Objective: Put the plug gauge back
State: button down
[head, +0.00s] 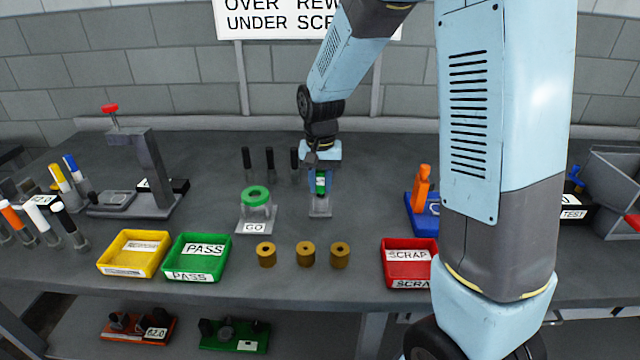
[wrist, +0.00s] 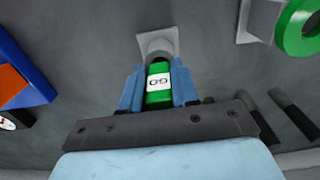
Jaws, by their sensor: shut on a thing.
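The plug gauge (head: 320,181) has a green handle with a white label. In the wrist view the label on the plug gauge (wrist: 159,84) reads GO. My gripper (head: 320,190) is shut on its handle, one blue finger on each side; the gripper (wrist: 157,76) also shows in the wrist view. A pale holder (head: 320,208) stands directly under the gauge, and its top also shows in the wrist view (wrist: 155,42). The gauge looks upright. I cannot tell whether its lower end is in the holder or just above it.
A green ring gauge (head: 256,193) sits on a GO stand to the left. Three black pins (head: 270,158) stand behind. Three brass bushings (head: 305,254) lie in front. Yellow (head: 104,267), green PASS (head: 170,268) and red SCRAP (head: 386,272) trays line the front. An orange-handled tool (head: 422,190) stands right.

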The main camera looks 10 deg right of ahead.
jog(key=shift+f, duration=0.45)
jog(key=c, duration=0.8)
grip_release()
jog(key=shift+c, duration=0.2)
jog(key=shift+r, duration=0.1)
notch_tip(320, 180, up, 12)
jog(key=shift+f, duration=0.1)
jog(key=shift+s+d+r, duration=0.15)
jog(key=shift+r, duration=0.3)
jog(key=s+d+r+t, duration=0.2)
jog(key=s+d, duration=0.2)
jog(key=s, duration=0.3)
jog(key=s+d+r+n+t, duration=0.1)
jog(key=s+d+r, duration=0.2)
jog(key=s, duration=0.4)
jog(key=s+d+r+n+t, duration=0.1)
jog(key=s+d+r+t, duration=0.1)
jog(key=s+d, duration=0.3)
jog(key=shift+s+d+r+t, duration=0.15)
jog(key=shift+s+r+t, duration=0.3)
jog(key=shift+s, duration=1.1)
